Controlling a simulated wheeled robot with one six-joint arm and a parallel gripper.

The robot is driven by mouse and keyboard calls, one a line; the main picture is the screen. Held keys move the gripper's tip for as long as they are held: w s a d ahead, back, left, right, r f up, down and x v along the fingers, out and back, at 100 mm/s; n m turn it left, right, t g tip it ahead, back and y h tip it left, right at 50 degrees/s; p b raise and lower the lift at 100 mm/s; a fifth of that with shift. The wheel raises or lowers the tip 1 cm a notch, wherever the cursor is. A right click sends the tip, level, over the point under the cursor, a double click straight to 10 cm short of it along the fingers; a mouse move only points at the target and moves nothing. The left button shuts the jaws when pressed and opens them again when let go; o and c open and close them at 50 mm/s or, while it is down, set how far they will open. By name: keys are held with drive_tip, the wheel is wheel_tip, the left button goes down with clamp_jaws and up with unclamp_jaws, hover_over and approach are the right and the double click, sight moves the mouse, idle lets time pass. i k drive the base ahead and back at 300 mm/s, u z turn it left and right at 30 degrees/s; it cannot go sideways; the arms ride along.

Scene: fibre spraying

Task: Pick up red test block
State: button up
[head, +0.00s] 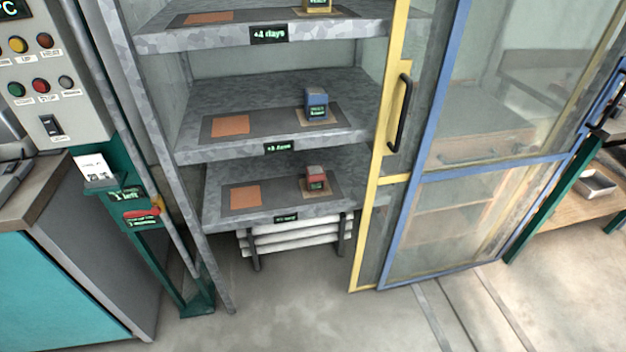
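The red test block (315,178) sits on the right side of the lowest shelf (278,211), on a tan pad over a dark grey mat. A dark label with green text is on its front. An empty orange pad (245,197) lies to its left on the same mat. My gripper is not in view.
A blue block (316,104) is on the middle shelf and a yellow block (317,6) on the top one. A yellow-framed door (390,140) and a blue-framed door (428,170) stand right of the open shelves. A control panel (45,75) is at left. Floor in front is clear.

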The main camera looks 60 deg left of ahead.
sight(316, 173)
drive_tip(key=u, duration=0.55)
drive_tip(key=i, duration=0.85)
drive_tip(key=u, duration=1.3)
drive_tip(key=i, duration=0.45)
drive_tip(key=u, duration=0.4)
